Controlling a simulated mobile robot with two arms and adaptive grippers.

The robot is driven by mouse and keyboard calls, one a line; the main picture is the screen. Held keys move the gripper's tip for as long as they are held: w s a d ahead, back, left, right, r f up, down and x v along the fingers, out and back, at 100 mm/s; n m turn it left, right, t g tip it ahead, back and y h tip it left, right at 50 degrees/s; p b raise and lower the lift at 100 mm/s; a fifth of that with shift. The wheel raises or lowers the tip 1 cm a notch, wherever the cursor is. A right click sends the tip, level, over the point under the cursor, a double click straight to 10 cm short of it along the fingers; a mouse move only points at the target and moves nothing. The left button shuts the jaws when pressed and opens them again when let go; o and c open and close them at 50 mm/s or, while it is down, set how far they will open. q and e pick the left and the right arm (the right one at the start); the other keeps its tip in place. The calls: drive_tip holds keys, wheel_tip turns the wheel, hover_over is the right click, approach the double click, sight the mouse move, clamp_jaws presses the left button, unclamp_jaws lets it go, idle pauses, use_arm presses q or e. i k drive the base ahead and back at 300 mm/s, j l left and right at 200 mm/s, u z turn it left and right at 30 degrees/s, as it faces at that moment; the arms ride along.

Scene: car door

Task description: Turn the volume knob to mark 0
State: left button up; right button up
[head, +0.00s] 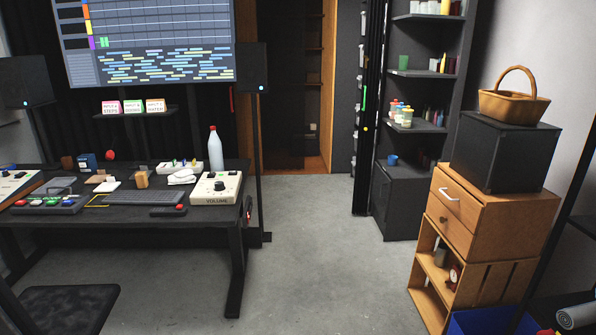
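The volume knob (220,185) is a small dark round knob on top of a cream box (217,197) labelled "VOLUME". The box sits near the right front edge of the dark desk (140,213). Marks around the knob are too small to read, so I cannot tell where it points. Neither of my grippers shows in the head view.
A white bottle (215,150) stands behind the box. A chair seat (70,308) is at the front left. The grey floor (315,250) right of the desk is clear.

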sight(219, 186)
drive_tip(key=i+u, duration=0.15)
drive_tip(key=i, duration=0.3)
drive_tip(key=i+l+u, duration=0.15)
drive_tip(key=i, duration=0.3)
drive_tip(key=i+l+u, duration=0.15)
drive_tip(key=i, duration=0.25)
drive_tip(key=i+l+u, duration=0.15)
drive_tip(key=i, duration=0.3)
